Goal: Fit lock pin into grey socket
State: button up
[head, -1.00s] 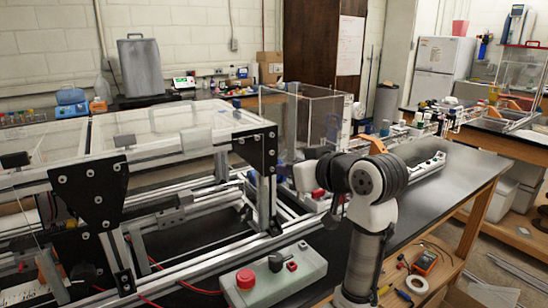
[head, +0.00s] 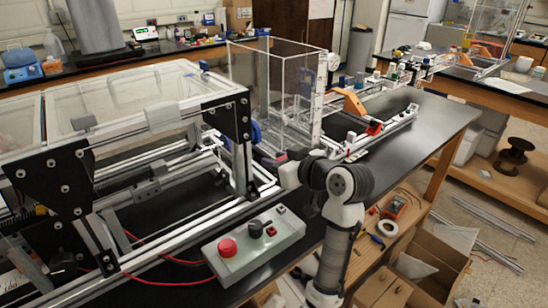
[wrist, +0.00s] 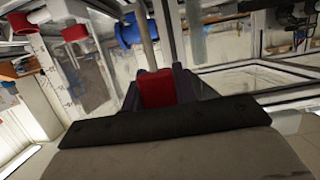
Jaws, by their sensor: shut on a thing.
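In the wrist view my gripper (wrist: 158,78) is shut on a red block-like part (wrist: 157,89), which sits between the dark fingers. I take this part to be the lock pin. A pale grey rod (wrist: 146,38) shows beyond it, and I cannot tell whether it belongs to the pin. In the head view my arm reaches toward the right end of the extrusion frame (head: 190,222), and its own links largely hide the gripper. I cannot pick out the grey socket with certainty in either view.
A clear box (head: 283,95) stands behind my arm. A control box (head: 254,242) with a red button lies in front of the frame. A black plate (head: 238,115) stands at the frame's corner. Black bench top is free to the right (head: 435,120).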

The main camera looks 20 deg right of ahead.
jog(key=shift+f, duration=0.1)
jog(key=shift+f+b, duration=2.1)
jog(key=shift+f, duration=0.7)
jog(key=shift+f+b, duration=0.85)
jog(key=shift+f, duration=0.45)
jog(key=o, duration=1)
jog(key=shift+o, duration=0.2)
jog(key=b+v, duration=0.2)
jog(key=v, duration=1.1)
jog(key=shift+s+r, duration=0.25)
jog(key=shift+s, duration=0.1)
jog(key=shift+d, duration=0.15)
